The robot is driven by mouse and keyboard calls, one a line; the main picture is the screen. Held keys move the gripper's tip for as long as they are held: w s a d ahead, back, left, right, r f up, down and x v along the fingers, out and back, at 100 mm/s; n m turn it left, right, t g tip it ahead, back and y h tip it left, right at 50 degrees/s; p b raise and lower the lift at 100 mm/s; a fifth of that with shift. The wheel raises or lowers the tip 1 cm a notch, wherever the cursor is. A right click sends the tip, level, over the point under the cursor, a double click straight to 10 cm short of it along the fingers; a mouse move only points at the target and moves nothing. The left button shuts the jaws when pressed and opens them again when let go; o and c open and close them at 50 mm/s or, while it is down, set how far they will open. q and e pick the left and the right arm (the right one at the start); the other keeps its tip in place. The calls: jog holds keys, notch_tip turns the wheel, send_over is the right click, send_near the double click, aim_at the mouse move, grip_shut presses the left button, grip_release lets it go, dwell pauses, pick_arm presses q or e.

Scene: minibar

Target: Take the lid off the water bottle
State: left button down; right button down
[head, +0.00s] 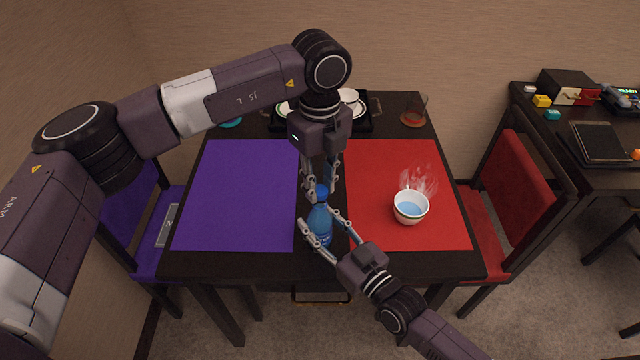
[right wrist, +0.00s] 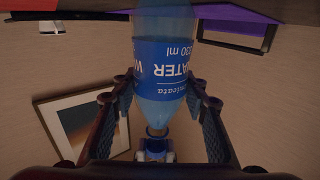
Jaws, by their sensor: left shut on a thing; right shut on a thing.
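The blue water bottle (head: 320,226) is upright near the front middle of the table, between the two mats. Its blue lid (head: 322,191) shows at the top, partly hidden by my left gripper (head: 321,188), which comes down from above and is shut on the lid. My right gripper (head: 317,219) reaches in from the front right and is shut on the bottle's body. In the right wrist view the labelled bottle (right wrist: 162,72) appears upside down between the fingers, its neck pointing down the picture. I cannot tell there whether lid and neck are apart.
The purple mat (head: 235,195) is left of the bottle, the red mat (head: 385,170) right. A steaming bowl (head: 410,207) stands on the red mat. A black tray (head: 364,124) with white cups and a glass (head: 415,110) stand at the back. Chairs flank the table.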

aim_at(320, 190)
pick_arm(q)
jog(key=shift+r, duration=2)
pick_arm(e)
jog(key=c, duration=1.1)
grip_release()
